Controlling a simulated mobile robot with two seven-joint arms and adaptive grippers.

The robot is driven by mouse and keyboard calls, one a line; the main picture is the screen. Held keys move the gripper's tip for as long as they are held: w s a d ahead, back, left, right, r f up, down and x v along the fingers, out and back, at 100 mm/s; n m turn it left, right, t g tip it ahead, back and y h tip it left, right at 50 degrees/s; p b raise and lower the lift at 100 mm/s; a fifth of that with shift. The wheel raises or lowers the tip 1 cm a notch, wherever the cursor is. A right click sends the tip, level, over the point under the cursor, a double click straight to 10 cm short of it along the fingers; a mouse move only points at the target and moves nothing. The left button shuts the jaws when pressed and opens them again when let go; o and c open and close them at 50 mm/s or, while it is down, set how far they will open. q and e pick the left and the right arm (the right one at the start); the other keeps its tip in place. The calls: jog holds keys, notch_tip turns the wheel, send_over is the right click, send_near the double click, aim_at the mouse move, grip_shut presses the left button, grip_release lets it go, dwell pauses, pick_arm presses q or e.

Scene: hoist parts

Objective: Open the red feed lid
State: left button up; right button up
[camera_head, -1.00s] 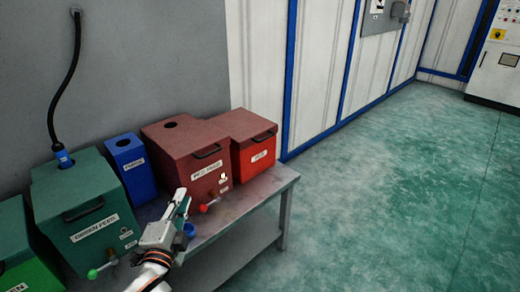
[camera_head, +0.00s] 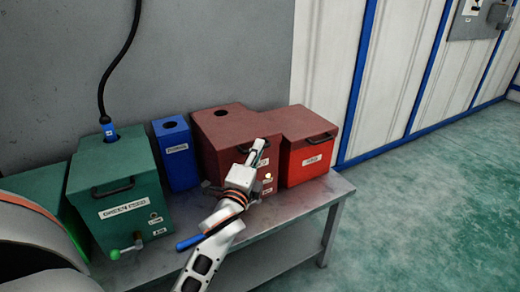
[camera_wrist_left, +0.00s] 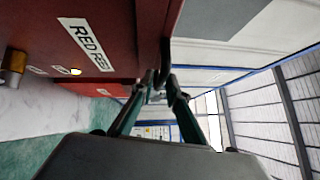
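The red feed box (camera_head: 218,126) is dark red with a round hole in its top and stands on the bench against the wall. Its front is partly hidden by my left arm in the head view. In the left wrist view its "RED FEED" label (camera_wrist_left: 85,43) and the dark lid handle (camera_wrist_left: 165,58) show. The lid looks closed. My left gripper (camera_head: 259,148) is at the front of the lid. In the left wrist view its two fingertips (camera_wrist_left: 162,88) stand apart, one on each side of the handle's end. Contact with the handle cannot be told. My right gripper is out of view.
A brighter red box (camera_head: 304,160) stands close on the right. A narrow blue box (camera_head: 176,158) and the green feed box (camera_head: 110,180), with a black hose, stand on the left. The bench (camera_head: 315,200) ends on the right, with open floor (camera_head: 440,190) beyond.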

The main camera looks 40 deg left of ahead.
pick_arm(q)
jog(key=shift+w+a, duration=0.25)
jog(key=shift+w, duration=0.3)
grip_shut()
jog(key=shift+r, duration=0.15)
